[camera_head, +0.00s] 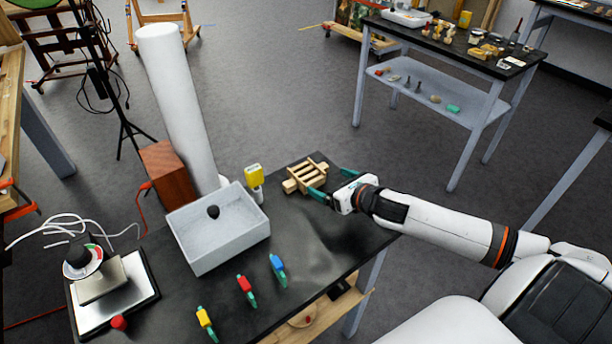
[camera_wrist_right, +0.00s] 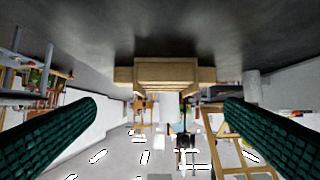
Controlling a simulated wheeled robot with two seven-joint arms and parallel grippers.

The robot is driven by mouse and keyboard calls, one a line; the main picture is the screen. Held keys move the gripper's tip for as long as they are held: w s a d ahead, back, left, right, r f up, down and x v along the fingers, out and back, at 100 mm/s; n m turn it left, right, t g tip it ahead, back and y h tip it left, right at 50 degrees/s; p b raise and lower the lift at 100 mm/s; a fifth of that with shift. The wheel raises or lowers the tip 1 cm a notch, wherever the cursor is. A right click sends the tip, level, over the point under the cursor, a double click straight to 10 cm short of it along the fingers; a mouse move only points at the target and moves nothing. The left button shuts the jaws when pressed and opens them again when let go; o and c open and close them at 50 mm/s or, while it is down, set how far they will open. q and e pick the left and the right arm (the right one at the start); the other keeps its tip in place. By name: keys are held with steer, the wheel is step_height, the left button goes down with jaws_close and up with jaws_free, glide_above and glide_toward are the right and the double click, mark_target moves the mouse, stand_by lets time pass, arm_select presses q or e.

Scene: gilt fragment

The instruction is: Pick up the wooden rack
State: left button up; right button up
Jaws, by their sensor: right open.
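The wooden rack (camera_head: 306,175) is a small pale slatted block near the far right edge of the black table. My right gripper (camera_head: 332,183) reaches in from the right, with its green fingers beside the rack. In the right wrist view the rack (camera_wrist_right: 166,73) appears near the top middle, ahead of the two dark green fingers. I cannot tell from these views whether either finger touches the rack. My left gripper is not in view.
A white tray (camera_head: 196,252) with a dark round object (camera_head: 213,212) stands left of the rack. A yellow-topped item (camera_head: 254,176) is between them. Red (camera_head: 244,284), blue (camera_head: 277,263) and yellow (camera_head: 204,318) clips lie nearer. The black table (camera_head: 335,262) is clear in front of the rack.

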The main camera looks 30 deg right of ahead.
mark_target(310, 176)
steer(key=shift+w+a+f, duration=0.1)
steer(key=shift+w+f, duration=0.05)
steer(key=shift+w, duration=0.3)
steer(key=shift+w+a+f, duration=0.1)
steer(key=shift+w+f, duration=0.1)
steer(key=shift+w, duration=0.25)
steer(key=x, duration=0.2)
steer(key=p+x, duration=0.1)
steer(key=x, duration=0.1)
steer(key=shift+w+a+f, duration=0.1)
steer(key=shift+a+f, duration=0.15)
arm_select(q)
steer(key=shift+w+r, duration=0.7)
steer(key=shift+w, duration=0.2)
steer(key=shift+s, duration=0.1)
